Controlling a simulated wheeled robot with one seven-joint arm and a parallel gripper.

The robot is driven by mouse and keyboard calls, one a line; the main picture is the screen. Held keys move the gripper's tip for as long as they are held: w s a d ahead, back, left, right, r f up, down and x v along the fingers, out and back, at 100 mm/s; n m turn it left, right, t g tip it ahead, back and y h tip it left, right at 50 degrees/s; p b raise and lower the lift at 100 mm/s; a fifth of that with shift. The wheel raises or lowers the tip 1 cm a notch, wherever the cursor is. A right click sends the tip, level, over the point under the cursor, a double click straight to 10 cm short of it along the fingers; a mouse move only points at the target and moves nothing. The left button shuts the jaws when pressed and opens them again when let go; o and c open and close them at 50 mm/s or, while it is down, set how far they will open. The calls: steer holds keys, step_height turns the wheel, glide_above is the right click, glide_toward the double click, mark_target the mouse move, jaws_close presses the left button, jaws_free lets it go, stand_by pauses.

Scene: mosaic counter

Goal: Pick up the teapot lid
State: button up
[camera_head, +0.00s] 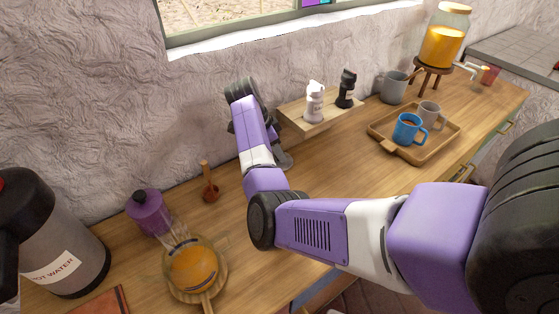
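A glass teapot (193,268) with orange liquid stands on a round wooden trivet (182,296) at the lower left of the counter. A purple rounded piece with a black knob (147,212) is just behind and left of it. I cannot tell if this piece is the teapot lid or a separate jar.
A small brown pot with a wooden handle (210,191) stands between teapot and arm. A hot water dispenser (62,245) is at left. A wooden stand (311,126) with two shakers, a tray (400,149) with mugs, a grey pitcher (393,88) and a juice dispenser (444,42) are at right.

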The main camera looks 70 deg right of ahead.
jaws_close()
steer(key=shift+r, duration=0.15)
